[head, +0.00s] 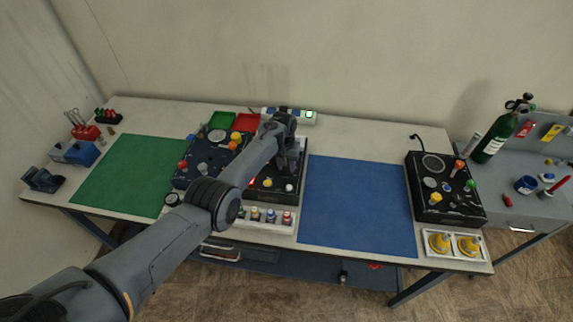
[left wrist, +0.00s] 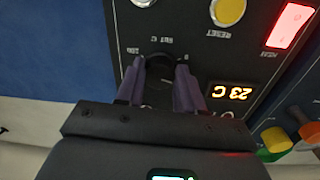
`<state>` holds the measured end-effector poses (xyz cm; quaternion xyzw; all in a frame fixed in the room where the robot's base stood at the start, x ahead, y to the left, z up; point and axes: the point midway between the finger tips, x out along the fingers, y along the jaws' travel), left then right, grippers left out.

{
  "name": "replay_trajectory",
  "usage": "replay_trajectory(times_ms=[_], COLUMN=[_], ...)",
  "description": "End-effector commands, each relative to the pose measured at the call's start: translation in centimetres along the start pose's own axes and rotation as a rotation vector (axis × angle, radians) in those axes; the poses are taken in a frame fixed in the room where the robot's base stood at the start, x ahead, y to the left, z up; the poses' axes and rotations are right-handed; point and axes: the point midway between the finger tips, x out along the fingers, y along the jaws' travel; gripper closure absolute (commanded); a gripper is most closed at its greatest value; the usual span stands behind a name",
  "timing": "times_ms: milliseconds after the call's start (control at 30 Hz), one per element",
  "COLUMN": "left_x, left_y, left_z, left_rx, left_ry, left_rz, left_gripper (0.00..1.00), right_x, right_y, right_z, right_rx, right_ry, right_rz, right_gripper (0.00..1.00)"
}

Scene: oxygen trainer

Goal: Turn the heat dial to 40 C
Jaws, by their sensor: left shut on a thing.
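The black heat dial (left wrist: 160,60) sits on a black panel in the left wrist view, mostly hidden between the fingers. My left gripper (left wrist: 162,72) is shut on it, one purple finger on each side. The amber display (left wrist: 231,92) beside it reads 23 C, upside down in this view. A red lit HEAT lamp (left wrist: 290,25) and a yellow RESET button (left wrist: 228,11) are on the same panel. In the head view my left gripper (head: 290,165) is over the middle black box (head: 263,193), and the dial is hidden there. My right gripper is not in view.
A white tray of small bottles (head: 257,226) stands in front of the box. A blue mat (head: 358,205) lies clear to its right.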

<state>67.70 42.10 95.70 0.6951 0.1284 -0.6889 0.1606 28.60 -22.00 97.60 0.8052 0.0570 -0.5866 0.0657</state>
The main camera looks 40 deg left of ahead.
Motion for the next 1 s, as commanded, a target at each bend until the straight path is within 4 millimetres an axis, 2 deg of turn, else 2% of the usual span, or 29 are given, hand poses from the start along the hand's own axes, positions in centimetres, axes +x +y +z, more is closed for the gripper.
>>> replay_trajectory(times_ms=[400, 933, 967, 1000], left_x=[0.06, 0.1, 0.1, 0.1], left_y=[-0.11, -0.11, -0.11, -0.1], left_z=[-0.08, -0.06, -0.06, -0.06], left_rx=[0.19, 0.214, 0.214, 0.214], left_ry=[-0.007, -0.008, -0.008, -0.008], left_rz=[-0.001, -0.001, -0.001, -0.001], left_gripper=[0.94, 0.94, 0.62, 0.55], right_x=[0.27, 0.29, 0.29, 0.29], right_y=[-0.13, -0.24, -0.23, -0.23], right_z=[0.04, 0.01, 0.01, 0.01], right_rx=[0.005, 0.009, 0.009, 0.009], right_ry=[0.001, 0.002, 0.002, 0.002], right_rz=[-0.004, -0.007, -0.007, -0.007], right_gripper=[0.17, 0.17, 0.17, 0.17])
